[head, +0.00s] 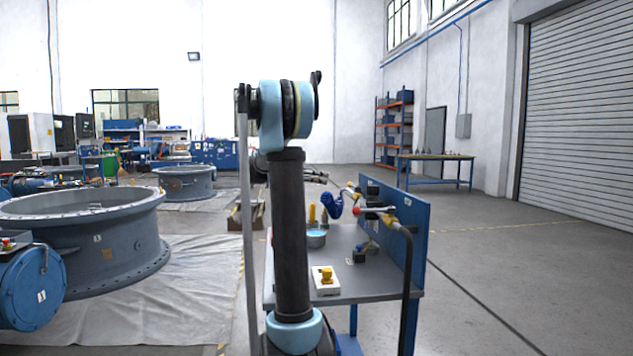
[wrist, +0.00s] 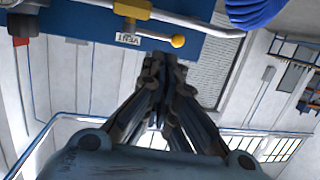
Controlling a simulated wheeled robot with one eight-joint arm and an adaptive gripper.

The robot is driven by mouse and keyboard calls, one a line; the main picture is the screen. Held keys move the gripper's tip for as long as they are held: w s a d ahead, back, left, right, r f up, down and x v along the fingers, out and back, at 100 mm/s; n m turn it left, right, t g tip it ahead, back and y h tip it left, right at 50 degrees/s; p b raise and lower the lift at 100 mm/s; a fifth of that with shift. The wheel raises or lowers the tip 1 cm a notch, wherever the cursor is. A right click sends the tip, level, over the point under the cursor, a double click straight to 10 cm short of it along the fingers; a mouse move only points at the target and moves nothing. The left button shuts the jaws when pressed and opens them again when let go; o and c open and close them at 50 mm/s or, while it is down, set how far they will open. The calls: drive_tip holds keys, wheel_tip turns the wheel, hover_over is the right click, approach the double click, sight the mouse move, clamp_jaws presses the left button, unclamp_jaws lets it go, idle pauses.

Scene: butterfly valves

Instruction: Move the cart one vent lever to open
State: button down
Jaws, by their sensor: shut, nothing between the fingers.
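The vent lever (wrist: 155,36) is a thin metal rod with a yellow ball knob (wrist: 177,41) at its end. It runs nearly level to the right in the wrist view, from a yellow valve body (wrist: 132,10) by a tag reading VENT (wrist: 127,39). My gripper (wrist: 162,64) is shut and empty, with its tips just below the lever and left of the knob; whether they touch cannot be told. In the head view, the cart (head: 345,288) has a grey top and an upright blue panel (head: 412,215).
A white block with a yellow part (head: 325,281) and a bowl (head: 316,238) sit on the cart. Floor right of the cart is clear.

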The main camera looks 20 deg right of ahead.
drive_tip(key=x, duration=1)
drive_tip(key=shift+d, duration=0.1)
drive_tip(key=shift+x, duration=0.75)
drive_tip(key=shift+w+r, duration=0.1)
drive_tip(key=shift+r, duration=0.05)
drive_tip(key=w+v, duration=0.1)
drive_tip(key=v, duration=1.3)
drive_tip(key=shift+w, duration=0.4)
